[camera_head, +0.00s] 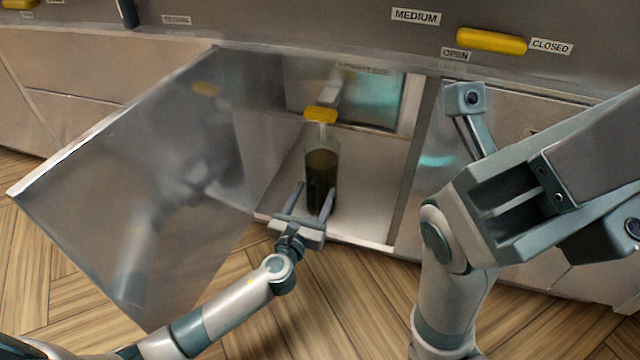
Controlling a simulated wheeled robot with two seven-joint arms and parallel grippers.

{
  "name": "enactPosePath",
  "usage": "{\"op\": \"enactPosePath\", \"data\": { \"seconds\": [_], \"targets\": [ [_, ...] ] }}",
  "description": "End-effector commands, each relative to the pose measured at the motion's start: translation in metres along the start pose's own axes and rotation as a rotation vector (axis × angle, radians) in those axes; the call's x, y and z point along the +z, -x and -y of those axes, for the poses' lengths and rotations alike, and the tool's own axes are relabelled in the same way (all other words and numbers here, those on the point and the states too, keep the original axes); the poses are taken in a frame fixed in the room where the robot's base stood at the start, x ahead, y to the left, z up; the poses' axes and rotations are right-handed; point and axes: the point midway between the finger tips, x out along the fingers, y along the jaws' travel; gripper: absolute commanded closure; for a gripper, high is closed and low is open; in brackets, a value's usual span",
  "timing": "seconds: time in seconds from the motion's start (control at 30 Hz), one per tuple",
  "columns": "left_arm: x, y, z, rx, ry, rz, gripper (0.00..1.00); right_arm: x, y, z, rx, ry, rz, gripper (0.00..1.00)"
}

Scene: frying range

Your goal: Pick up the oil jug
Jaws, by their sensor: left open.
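The oil jug (321,165) is a clear container with dark liquid in its lower part. It stands upright on the floor of an open cabinet. My left gripper (314,191) is open at the cabinet's front edge. Its two fingers point toward the lower part of the jug, one near each side. The right finger overlaps the jug's lower right edge in the picture. I cannot tell whether either finger touches it. My right arm (445,285) is folded at the right, and I cannot make out its fingers.
The cabinet door (130,190) hangs open to the left of my left arm. A yellow handle (320,114) shows just above the jug inside the cabinet. Another yellow handle (491,41) is on the panel above, between OPEN and CLOSED labels. The wooden floor (345,310) in front is clear.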

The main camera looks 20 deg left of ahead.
Motion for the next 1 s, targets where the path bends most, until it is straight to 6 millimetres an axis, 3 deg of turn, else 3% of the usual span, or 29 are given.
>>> {"op": "enactPosePath", "data": {
  "seconds": [0.07,0.3,0.33,1.0],
  "targets": [
    [0.0,-0.0001,-0.0001,0.0,0.0,0.0,0.43,0.0001,0.0002,-0.0002,0.001,0.001,0.001,0.69],
    [0.0001,-0.0002,-0.0003,0.0,0.0,0.0,0.98,0.0002,0.0004,-0.0004,0.001,0.001,0.001,0.69],
    [0.0001,-0.0002,-0.0003,0.0,0.0,0.0,1.0,0.0002,0.0004,-0.0004,0.001,0.001,0.001,0.69],
    [0.0002,-0.0003,-0.0005,0.001,0.0,0.0,1.0,0.0007,0.0006,-0.0003,0.001,0.001,0.002,0.69]
  ]
}}
